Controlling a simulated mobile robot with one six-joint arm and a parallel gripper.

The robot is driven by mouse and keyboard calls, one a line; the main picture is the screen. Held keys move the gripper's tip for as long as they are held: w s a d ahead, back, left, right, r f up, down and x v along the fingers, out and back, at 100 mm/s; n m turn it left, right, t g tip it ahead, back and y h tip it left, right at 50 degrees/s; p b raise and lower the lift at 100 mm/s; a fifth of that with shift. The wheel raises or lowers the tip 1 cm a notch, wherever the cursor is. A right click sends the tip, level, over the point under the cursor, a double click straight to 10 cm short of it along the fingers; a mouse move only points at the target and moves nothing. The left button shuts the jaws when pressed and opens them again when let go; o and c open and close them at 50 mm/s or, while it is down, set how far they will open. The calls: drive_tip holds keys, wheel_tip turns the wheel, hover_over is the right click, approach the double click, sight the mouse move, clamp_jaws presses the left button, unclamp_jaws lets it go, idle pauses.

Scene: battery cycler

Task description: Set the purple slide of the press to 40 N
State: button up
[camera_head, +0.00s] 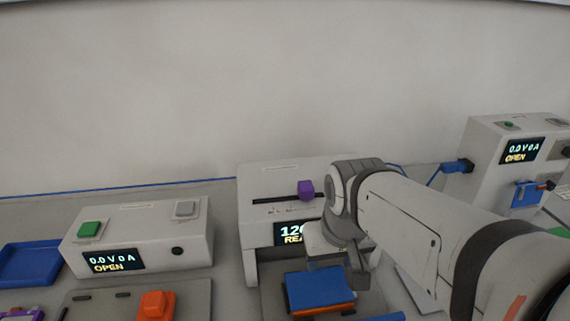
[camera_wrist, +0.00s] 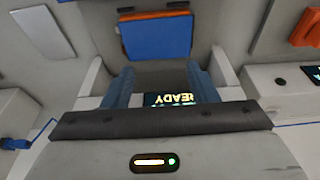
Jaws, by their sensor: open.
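The press (camera_head: 262,222) is a white housing at centre in the head view. Its purple slide (camera_head: 305,190) sits on a dark slot in the top face, close beside my arm, which hides the slot's right end. The press display (camera_head: 290,233) reads "12" with a partly covered digit, and "REA" below; in the wrist view the display (camera_wrist: 168,99) shows "READY" upside down. My gripper (camera_wrist: 158,88) is open, with its two blue-grey fingers apart and nothing between them. In the head view it hangs in front of the press, right of and below the slide.
A blue block with orange edges (camera_head: 318,288) lies in front of the press. A white box with green and grey buttons (camera_head: 140,240) stands left, near a blue tray (camera_head: 30,263) and an orange block (camera_head: 156,305). Another instrument (camera_head: 486,150) stands right. The wall behind is bare.

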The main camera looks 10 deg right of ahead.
sight(306, 184)
drive_tip(key=w+r+g, duration=0.1)
drive_tip(key=w+r, duration=0.2)
drive_tip(key=w, duration=0.3)
drive_tip(key=w+r, duration=0.3)
drive_tip(key=w, duration=0.3)
drive_tip(key=w+r+g, duration=0.1)
drive_tip(key=w+r, duration=0.2)
drive_tip(key=w, duration=0.3)
drive_tip(key=shift+w+r+g, duration=0.3)
drive_tip(key=shift+w+r, duration=0.05)
drive_tip(key=shift+w, duration=0.4)
wheel_tip(306, 184, down, 8)
drive_tip(key=shift+r+p, duration=0.25)
drive_tip(key=shift+p, duration=0.05)
clamp_jaws()
